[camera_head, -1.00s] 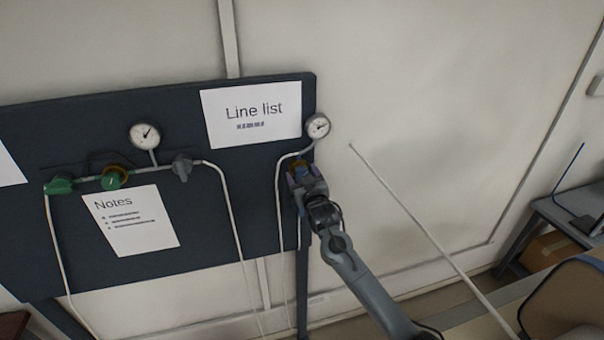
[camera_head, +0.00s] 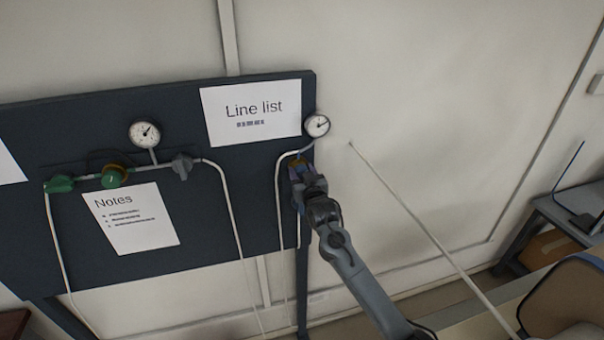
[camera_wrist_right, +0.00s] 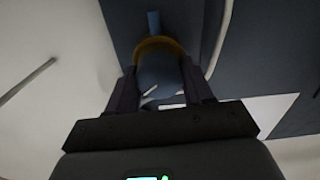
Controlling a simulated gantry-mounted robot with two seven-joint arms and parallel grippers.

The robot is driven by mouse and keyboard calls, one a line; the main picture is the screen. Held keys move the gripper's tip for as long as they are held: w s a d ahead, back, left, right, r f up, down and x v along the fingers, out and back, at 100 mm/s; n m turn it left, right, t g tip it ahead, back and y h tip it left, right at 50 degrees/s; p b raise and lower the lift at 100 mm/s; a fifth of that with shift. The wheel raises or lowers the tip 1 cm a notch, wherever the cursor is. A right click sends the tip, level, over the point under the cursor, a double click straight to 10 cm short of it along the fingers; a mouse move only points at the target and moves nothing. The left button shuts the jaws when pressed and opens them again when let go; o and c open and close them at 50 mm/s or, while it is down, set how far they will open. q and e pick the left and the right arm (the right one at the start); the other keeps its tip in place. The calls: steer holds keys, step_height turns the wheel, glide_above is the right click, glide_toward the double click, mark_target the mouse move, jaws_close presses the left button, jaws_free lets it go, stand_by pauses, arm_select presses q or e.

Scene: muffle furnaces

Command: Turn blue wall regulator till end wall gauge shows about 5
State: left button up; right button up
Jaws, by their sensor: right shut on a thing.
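The end wall gauge (camera_head: 317,125) is a round white dial at the right edge of the dark panel; its needle points roughly to the right, but its numbers are too small to read. Just below it, my right gripper (camera_head: 303,173) reaches up to the regulator and mostly hides it. In the right wrist view the blue regulator knob (camera_wrist_right: 160,77) sits between the two fingers of my right gripper (camera_wrist_right: 160,88), which are shut on it. A brass ring (camera_wrist_right: 158,43) shows behind the knob. My left gripper is not in view.
The dark panel (camera_head: 215,220) carries a second gauge (camera_head: 144,134), a green knob (camera_head: 114,178), a green fitting (camera_head: 60,184) and a grey valve (camera_head: 182,166). Pale hoses hang down the panel. A thin pale rod (camera_head: 420,225) slants to the right of my arm.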

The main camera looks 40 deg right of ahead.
steer(key=shift+m, duration=0.8)
steer(key=o, duration=1)
steer(key=shift+s, duration=0.1)
steer(key=b+v, duration=0.2)
steer(key=v, duration=0.8)
steer(key=shift+s+a, duration=0.15)
steer(key=shift+s, duration=0.15)
